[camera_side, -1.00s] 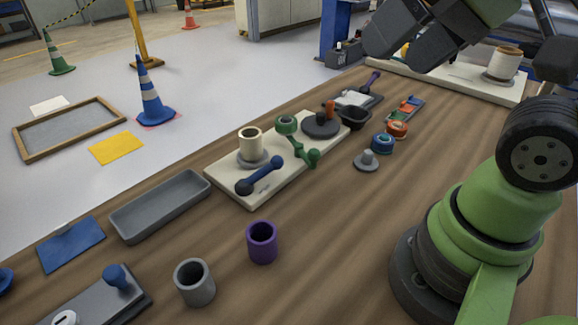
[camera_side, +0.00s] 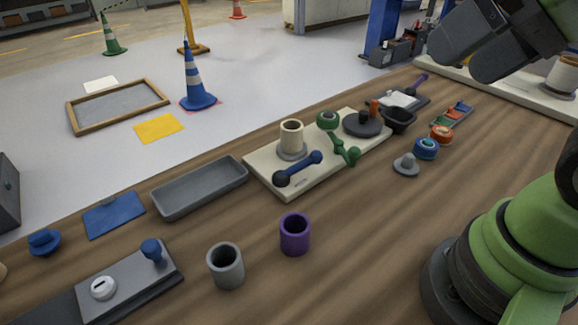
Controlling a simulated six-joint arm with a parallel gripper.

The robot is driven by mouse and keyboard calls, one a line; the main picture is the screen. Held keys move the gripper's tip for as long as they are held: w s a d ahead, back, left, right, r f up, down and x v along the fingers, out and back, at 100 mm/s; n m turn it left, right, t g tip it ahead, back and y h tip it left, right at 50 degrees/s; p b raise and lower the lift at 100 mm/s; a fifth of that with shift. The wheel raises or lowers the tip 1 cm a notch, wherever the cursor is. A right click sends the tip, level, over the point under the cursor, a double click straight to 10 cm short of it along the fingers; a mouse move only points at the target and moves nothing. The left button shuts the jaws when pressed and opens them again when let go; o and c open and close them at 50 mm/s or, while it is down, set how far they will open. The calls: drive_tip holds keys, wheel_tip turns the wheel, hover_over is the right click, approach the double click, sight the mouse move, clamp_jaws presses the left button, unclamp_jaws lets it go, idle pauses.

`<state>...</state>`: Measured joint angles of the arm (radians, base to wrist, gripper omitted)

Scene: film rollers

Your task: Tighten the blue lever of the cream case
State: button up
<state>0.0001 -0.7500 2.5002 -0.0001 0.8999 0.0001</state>
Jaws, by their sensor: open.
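The cream case (camera_side: 285,189) lies flat on the wooden bench in the middle of the side view. Its dark blue lever (camera_side: 300,168) lies at the near left part of the case, with a large knob at the left end and a smaller one at the right. A cream cylinder (camera_side: 291,138) stands behind the lever, and a green lever (camera_side: 345,150) is to its right. My gripper (camera_side: 466,60) is at the upper right, open, with its dark fingers well away from the blue lever. Nothing shows between the fingers.
A grey tray (camera_side: 200,190) is left of the case. Purple (camera_side: 295,236) and grey (camera_side: 226,266) cups stand in front. Blue and orange spools and a grey knobbed disc (camera_side: 406,165) lie to the right. A black bowl (camera_side: 399,120) sits by the case's far end.

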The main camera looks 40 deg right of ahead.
drive_tip(key=shift+c, duration=0.4)
drive_tip(key=shift+w, duration=0.1)
drive_tip(key=c, duration=0.3)
drive_tip(key=shift+w+r, duration=0.15)
drive_tip(key=shift+w, duration=0.2)
drive_tip(key=shift+c, duration=0.4)
drive_tip(key=n+g+h, duration=0.1)
drive_tip(key=n+g, duration=0.8)
drive_tip(key=n, duration=0.8)
hover_over(311, 154)
drive_tip(key=w, duration=0.1)
wheel_tip(311, 154, down, 18)
drive_tip(key=f, duration=0.6)
drive_tip(key=s+f, duration=0.1)
drive_tip(key=f, duration=0.3)
drive_tip(key=shift+s, duration=0.1)
